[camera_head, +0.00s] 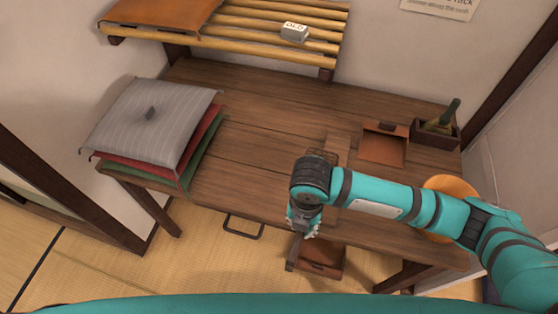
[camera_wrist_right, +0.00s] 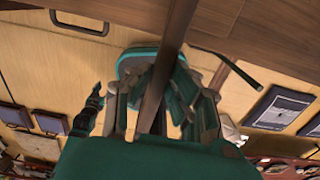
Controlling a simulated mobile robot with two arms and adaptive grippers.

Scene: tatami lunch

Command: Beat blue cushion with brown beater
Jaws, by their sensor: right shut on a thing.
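My right gripper (camera_head: 303,228) reaches over the front edge of the wooden table in the head view. In the right wrist view its fingers (camera_wrist_right: 158,100) are shut on a dark brown bar (camera_wrist_right: 168,65) that runs between them. I cannot tell whether this bar is the beater's handle. No clearly blue cushion shows in the head view; the cushion stack (camera_head: 150,115) at the table's left has a grey striped cushion on top of red and green ones. Dark blue squares (camera_wrist_right: 280,107) lie on the floor in the wrist view; I cannot tell what they are. My left gripper is out of view.
A brown drawer or box (camera_head: 322,256) shows below the table edge beside the right gripper. A brown tray (camera_head: 383,148) and a dark box with a green bottle (camera_head: 440,122) stand right. A bamboo rack (camera_head: 260,32) hangs behind.

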